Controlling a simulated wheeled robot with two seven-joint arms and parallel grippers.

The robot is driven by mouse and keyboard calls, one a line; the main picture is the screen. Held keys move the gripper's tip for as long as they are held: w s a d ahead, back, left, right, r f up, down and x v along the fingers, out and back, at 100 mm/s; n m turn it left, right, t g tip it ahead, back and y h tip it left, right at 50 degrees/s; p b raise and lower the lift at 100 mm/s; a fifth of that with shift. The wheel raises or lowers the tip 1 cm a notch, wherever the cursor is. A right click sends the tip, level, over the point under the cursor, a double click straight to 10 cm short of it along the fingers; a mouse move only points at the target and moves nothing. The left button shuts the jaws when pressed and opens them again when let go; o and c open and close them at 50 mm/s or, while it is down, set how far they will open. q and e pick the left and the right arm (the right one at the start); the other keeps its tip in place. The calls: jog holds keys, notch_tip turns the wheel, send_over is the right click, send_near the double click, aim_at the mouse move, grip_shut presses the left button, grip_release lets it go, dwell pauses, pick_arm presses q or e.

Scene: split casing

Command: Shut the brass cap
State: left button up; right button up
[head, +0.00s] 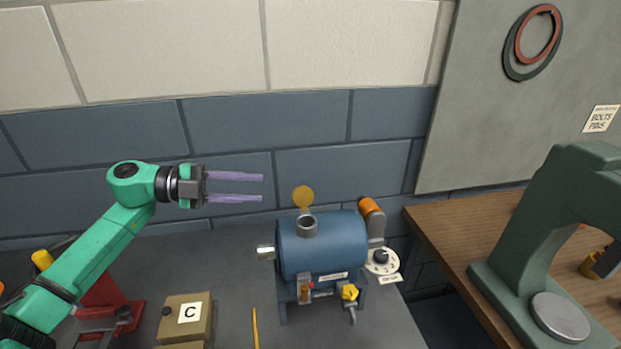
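The brass cap (303,196) is a round golden disc standing upright above the short round neck (307,225) on top of a blue cylindrical casing (322,246). The neck's dark opening shows, so the cap is open. My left gripper (262,188) has two purple fingers held apart with nothing between them. It points right, in the air to the left of the cap and slightly higher, not touching it. My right gripper is not in view.
A tan box marked C (186,316) and a yellow pencil-like stick (255,328) lie on the grey bench. A green press (545,240) stands on the wooden table at right.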

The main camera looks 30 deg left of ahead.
aim_at(302, 197)
pick_arm(q)
jog(key=d, duration=0.2)
jog(key=w+d+p, duration=0.1)
jog(key=d, duration=0.1)
jog(key=w+d, duration=0.1)
jog(key=d, duration=0.1)
jog(key=shift+d+r+p, duration=0.1)
jog(key=shift+r+p, duration=0.15)
jog(key=shift+p, duration=0.1)
jog(key=p+x, duration=0.1)
jog(key=x, duration=0.4)
jog(key=p+x, duration=0.1)
jog(key=x, duration=0.1)
jog(key=shift+w+f+p, duration=0.2)
jog(key=shift+w+p, duration=0.1)
jog(key=shift+w, duration=0.15)
jog(key=shift+d+f, duration=0.1)
jog(key=shift+f, duration=0.1)
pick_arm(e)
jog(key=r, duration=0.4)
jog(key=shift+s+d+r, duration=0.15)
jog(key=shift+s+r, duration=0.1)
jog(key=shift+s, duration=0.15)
pick_arm(q)
grip_shut()
